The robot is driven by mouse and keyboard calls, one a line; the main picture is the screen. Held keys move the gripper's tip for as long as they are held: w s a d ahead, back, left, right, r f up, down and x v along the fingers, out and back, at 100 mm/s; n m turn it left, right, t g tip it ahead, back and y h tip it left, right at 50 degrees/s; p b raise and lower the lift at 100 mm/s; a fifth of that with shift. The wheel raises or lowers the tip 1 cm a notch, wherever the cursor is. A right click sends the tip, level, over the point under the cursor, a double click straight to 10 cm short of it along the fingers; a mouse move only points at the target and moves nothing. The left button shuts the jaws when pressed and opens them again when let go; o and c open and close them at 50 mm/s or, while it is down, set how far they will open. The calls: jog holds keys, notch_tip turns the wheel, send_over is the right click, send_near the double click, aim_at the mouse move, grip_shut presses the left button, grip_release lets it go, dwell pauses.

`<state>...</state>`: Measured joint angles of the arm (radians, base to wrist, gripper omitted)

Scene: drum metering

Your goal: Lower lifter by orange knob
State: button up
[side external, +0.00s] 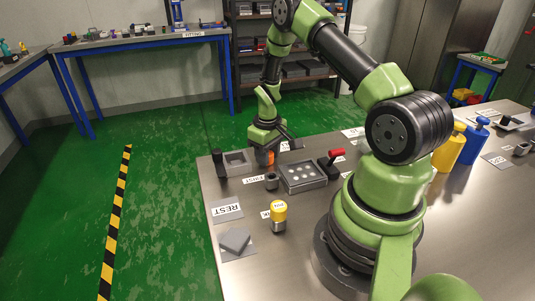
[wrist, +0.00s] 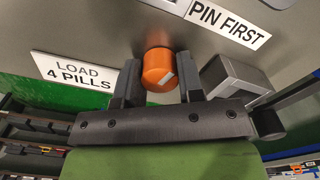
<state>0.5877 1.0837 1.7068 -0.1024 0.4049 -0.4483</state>
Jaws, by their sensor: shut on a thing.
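The orange knob (wrist: 158,70) is a short upright cylinder with a pale mark on its face. In the wrist view it sits between the two dark fingers of my gripper (wrist: 160,88), which are shut on it. In the side external view the knob (side external: 264,158) shows only partly, under my gripper (side external: 268,146) at the far edge of the steel table. The lifter below the knob is hidden, so I cannot tell its height.
A grey block with a square recess (side external: 236,161) stands left of the knob. A tray with round pockets (side external: 302,177) and a red-handled lever (side external: 335,156) stand to its right. A yellow-capped cylinder (side external: 279,211) stands nearer.

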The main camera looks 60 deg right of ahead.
jog(key=shift+n, duration=1.3)
jog(key=o, duration=0.9)
notch_tip(320, 180, up, 10)
